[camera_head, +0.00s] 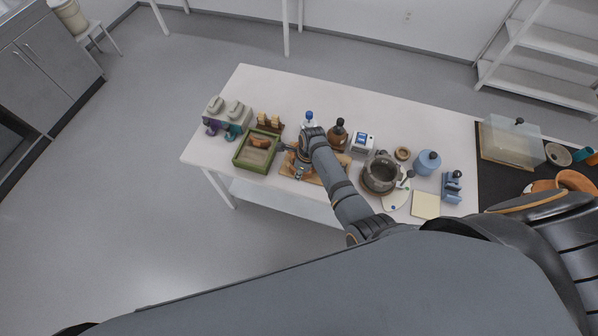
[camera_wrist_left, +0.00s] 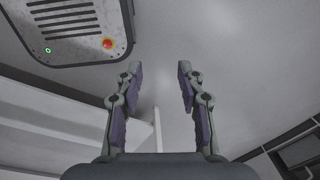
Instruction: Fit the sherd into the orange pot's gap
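An arm of mine reaches over the white table in the head view, and I take it as my right one. Orange pottery (camera_head: 576,181) lies on the dark mat at far right; I see no clear gap. My left gripper (camera_wrist_left: 159,72) is open and empty in the left wrist view.
Grey-green cases (camera_head: 228,110), a brown bottle (camera_head: 338,133), a grey pot (camera_head: 380,174), a blue jar (camera_head: 427,162) and a yellow pad (camera_head: 426,204) crowd the table (camera_head: 265,88). A clear box (camera_head: 513,143) stands at right. The table's back strip is clear.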

